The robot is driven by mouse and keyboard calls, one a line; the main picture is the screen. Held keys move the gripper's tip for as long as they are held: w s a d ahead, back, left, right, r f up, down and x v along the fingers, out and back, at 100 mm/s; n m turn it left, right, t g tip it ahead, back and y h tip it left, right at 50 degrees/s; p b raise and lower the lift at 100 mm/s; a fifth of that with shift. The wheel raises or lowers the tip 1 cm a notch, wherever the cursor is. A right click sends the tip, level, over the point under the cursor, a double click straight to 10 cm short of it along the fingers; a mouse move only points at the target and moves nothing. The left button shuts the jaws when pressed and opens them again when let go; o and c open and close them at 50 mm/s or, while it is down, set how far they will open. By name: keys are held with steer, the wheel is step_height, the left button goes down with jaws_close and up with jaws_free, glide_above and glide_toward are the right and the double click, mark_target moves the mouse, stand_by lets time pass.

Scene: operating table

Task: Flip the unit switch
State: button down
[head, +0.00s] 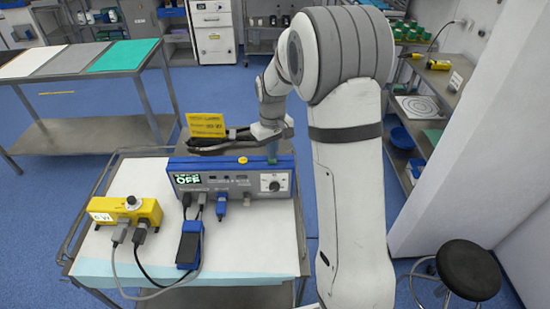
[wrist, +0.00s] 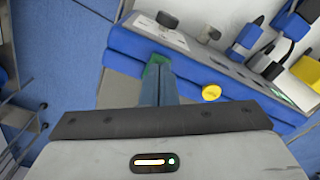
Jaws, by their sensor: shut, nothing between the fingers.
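The unit is a long blue box (head: 232,177) on the white-covered cart, with its display (head: 188,180) reading OFF and a round knob (head: 274,185) at the right of its front. A small yellow disc (head: 243,160) sits on its top; it also shows in the wrist view (wrist: 211,92). My gripper (head: 272,154) is shut and empty, its fingers pointing down at the top right of the unit. In the wrist view, the shut fingers (wrist: 158,82) overlap the unit's top beside a green patch (wrist: 150,72). I cannot tell whether they touch it. No switch is clearly readable.
A yellow box (head: 125,213) with a dial stands left of the unit. Cables and a blue pedal-like piece (head: 189,244) lie in front. A yellow label (head: 206,125) stands behind. A black stool (head: 468,270) and shelves are at the right.

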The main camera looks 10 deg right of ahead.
mark_target(273, 162)
steer(key=shift+f+b, duration=0.65)
steer(key=shift+f, duration=0.3)
stand_by(0.6)
steer(key=shift+r, duration=0.15)
steer(key=shift+r+p, duration=2.35)
steer(key=shift+r, duration=1.05)
steer(key=s+r+m+t, duration=0.2)
steer(key=s+r, duration=0.8)
steer(key=s, duration=0.3)
steer(key=s+r+m+t, duration=0.1)
steer(key=s, duration=1.3)
steer(key=shift+d+m, duration=0.4)
